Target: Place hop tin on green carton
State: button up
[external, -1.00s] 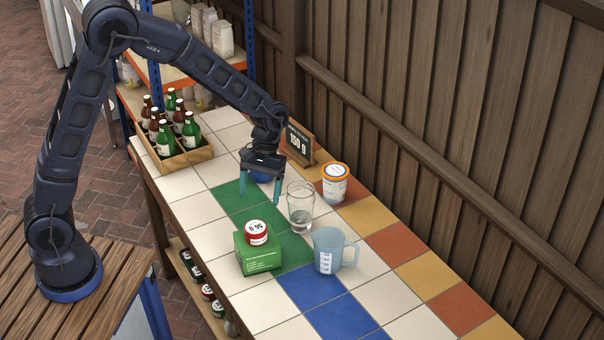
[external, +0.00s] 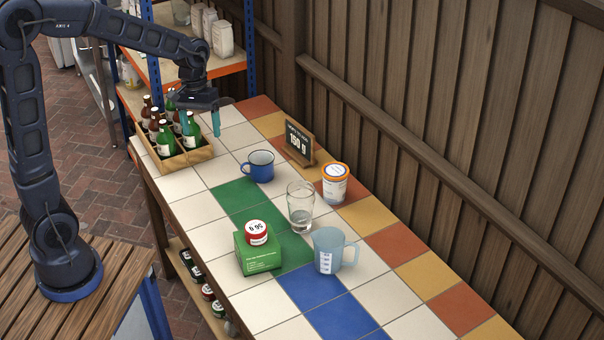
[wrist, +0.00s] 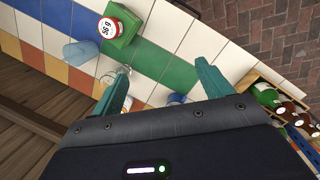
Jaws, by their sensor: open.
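A small red tin (external: 256,232) with a white label reading "56 g" sits upright on top of the green carton (external: 262,259), on the near part of the tiled table. In the wrist view the tin (wrist: 110,27) also rests on the carton (wrist: 128,22). My gripper (external: 197,132) is open and empty, raised over the far end of the table near the bottle crate, well away from the tin. Both fingers (wrist: 156,76) show spread in the wrist view. I cannot read whether the tin is marked as hops.
A blue mug (external: 259,167), a glass (external: 300,208), an orange-lidded tub (external: 335,184), a measuring jug (external: 330,250) and a "150 g" sign (external: 298,144) stand on the table. A wooden crate (external: 188,160) of bottles is near my gripper. A fence runs along the right.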

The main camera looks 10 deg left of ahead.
jog(key=s+a+r+t, duration=0.2)
jog(key=a+r, duration=0.2)
jog(key=a, duration=0.4)
jog(key=s+a+r+t, duration=0.1)
jog(key=s+a+r, duration=0.15)
jog(key=a, duration=0.65)
jog(key=s+a+r+n+t+y, duration=0.1)
jog(key=s+a+r+t, duration=0.1)
jog(key=s+a, duration=0.7)
jog(key=a+t, duration=0.1)
jog(key=a, duration=0.2)
jog(key=shift+a+r, duration=0.15)
jog(key=shift+r, duration=0.05)
